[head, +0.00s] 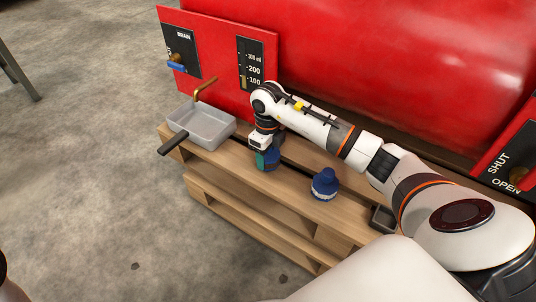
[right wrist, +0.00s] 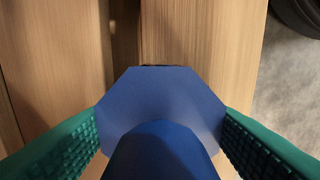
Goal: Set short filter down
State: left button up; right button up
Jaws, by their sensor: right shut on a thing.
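My right gripper (head: 266,150) points down over the wooden pallet and is shut on a blue filter (head: 270,163), which I take as the short filter. In the right wrist view the filter (right wrist: 160,105) shows a flat octagonal blue flange and a rounded blue top between the two teal pads of the gripper (right wrist: 160,125). The filter looks upright, low over or on the pallet boards; I cannot tell if it touches them. Its lower part is mostly hidden. My left gripper is not in view.
A second blue filter (head: 325,181) with a pale pleated band stands on the pallet (head: 292,190) to the right. A grey tray (head: 203,124) with a dark handle sits at the left, under a brass drain spout (head: 205,88). A red tank (head: 400,60) rises behind.

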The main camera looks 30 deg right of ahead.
jog(key=shift+f, duration=0.15)
jog(key=o, duration=1)
